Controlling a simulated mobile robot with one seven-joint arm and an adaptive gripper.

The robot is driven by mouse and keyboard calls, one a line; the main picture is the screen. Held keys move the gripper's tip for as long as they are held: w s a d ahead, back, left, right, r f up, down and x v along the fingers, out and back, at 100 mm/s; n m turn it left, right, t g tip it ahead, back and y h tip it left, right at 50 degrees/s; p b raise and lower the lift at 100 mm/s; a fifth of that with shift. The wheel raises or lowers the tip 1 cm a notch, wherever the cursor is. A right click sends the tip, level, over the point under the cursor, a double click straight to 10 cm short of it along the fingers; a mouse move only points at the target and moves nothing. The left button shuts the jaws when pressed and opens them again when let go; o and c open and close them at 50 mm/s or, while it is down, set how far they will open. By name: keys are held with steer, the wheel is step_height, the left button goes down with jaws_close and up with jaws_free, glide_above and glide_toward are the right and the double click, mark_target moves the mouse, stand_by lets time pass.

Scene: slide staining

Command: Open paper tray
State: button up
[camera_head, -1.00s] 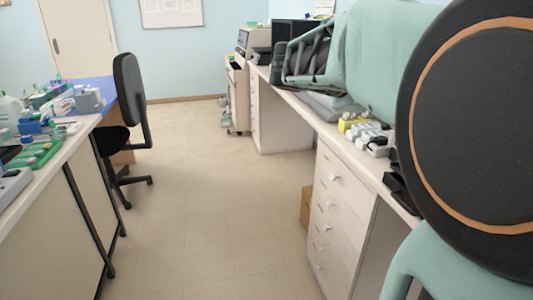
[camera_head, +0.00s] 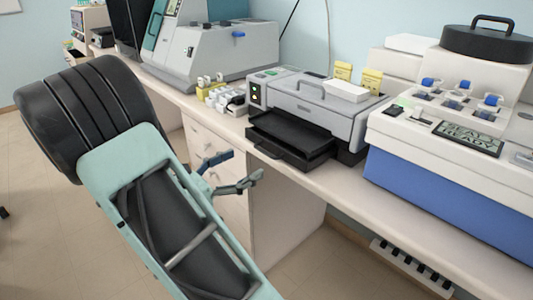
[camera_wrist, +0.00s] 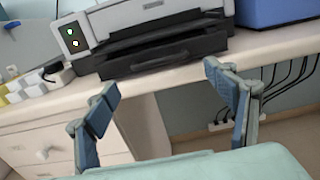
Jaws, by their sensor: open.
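A grey printer-like machine (camera_head: 318,105) stands on the counter in the head view, with a black paper tray (camera_head: 290,140) at its lower front. The tray's front, with a handle, also shows in the wrist view (camera_wrist: 165,57). In the head view the tray front juts out past the body of the machine; how far it is pulled out I cannot tell. My gripper (camera_head: 233,173) is open and empty, in front of the counter, to the left of and below the tray. In the wrist view my gripper's two fingers (camera_wrist: 165,105) are spread apart, below the tray front and not touching it.
A blue and white machine (camera_head: 450,170) stands right of the printer. Small white and yellow boxes (camera_head: 222,97) and a large grey instrument (camera_head: 205,55) are to its left. A drawer cabinet (camera_head: 213,150) is under the counter.

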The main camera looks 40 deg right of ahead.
mark_target(265, 153)
steer(key=d, duration=0.5)
steer(key=d+b, duration=0.1)
steer(key=d, duration=0.2)
steer(key=shift+w+d, duration=0.2)
steer(key=shift+w, duration=0.15)
steer(key=c, duration=1.4)
steer(key=a+p, duration=0.1)
steer(key=a, duration=0.3)
steer(key=a+p, duration=0.1)
steer(key=a, duration=0.3)
steer(key=s+a+p, duration=0.1)
steer(key=a+p, duration=0.1)
steer(key=a, duration=0.2)
steer(key=o, duration=1.4)
